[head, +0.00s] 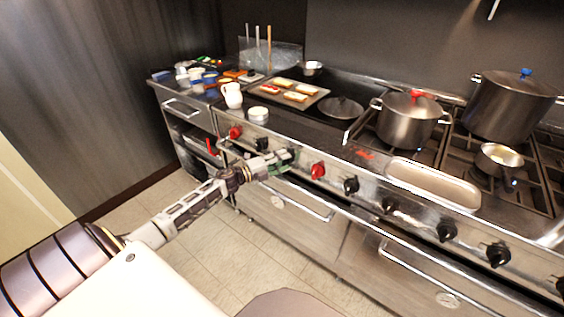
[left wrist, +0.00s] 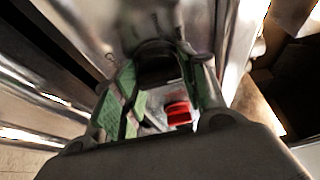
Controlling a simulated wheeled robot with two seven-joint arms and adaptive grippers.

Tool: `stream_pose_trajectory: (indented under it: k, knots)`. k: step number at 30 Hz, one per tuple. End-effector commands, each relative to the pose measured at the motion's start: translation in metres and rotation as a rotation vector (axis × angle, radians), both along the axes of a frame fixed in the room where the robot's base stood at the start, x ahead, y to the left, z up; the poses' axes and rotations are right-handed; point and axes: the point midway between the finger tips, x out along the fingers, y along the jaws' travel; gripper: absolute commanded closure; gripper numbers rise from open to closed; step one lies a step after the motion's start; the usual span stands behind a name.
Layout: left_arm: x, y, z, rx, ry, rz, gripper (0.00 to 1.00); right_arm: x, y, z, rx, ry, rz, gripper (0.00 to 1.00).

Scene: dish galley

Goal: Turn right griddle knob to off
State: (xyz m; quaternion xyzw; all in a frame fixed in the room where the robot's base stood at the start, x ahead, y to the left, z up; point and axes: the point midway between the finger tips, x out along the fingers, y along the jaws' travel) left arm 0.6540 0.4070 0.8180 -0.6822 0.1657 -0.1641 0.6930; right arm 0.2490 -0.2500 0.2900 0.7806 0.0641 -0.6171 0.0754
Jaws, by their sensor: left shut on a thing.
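The front panel (head: 375,197) of the cooking line carries a row of red and black knobs. My left gripper (head: 287,157) is at this panel, between a black knob (head: 262,143) on its left and a red knob (head: 318,171) on its right. It is shut on a knob that its fingers hide in the head view. In the left wrist view a red piece (left wrist: 178,113) shows between the green-padded fingers of the left gripper (left wrist: 160,85). The held knob's exact angle cannot be told. My right gripper is not in view.
Another red knob (head: 235,132) is further left. Oven handles (head: 300,200) stick out below the panel. Above are a tray of food (head: 288,93), a lid (head: 340,107), a pot with a red-knobbed lid (head: 407,125) and a long empty tray (head: 433,184). The tiled floor in front is clear.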

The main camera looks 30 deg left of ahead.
Motion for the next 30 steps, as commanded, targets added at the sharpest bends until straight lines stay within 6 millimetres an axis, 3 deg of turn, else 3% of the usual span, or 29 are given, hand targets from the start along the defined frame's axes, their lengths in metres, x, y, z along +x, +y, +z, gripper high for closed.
stream_pose_trajectory:
  k: [1, 6, 20, 30]
  knots:
    - [-0.001, -0.001, -0.002, 0.002, 0.002, -0.002, 0.54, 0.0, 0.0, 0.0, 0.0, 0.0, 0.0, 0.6]
    - [0.0, -0.001, -0.002, 0.001, 0.002, -0.001, 0.36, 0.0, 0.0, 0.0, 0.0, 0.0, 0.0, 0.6]
    - [-0.002, 0.001, 0.0, 0.0, 0.0, 0.0, 0.36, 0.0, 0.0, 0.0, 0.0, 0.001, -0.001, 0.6]
    - [-0.018, 0.009, -0.001, -0.001, 0.002, 0.0, 0.36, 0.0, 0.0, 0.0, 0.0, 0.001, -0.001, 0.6]
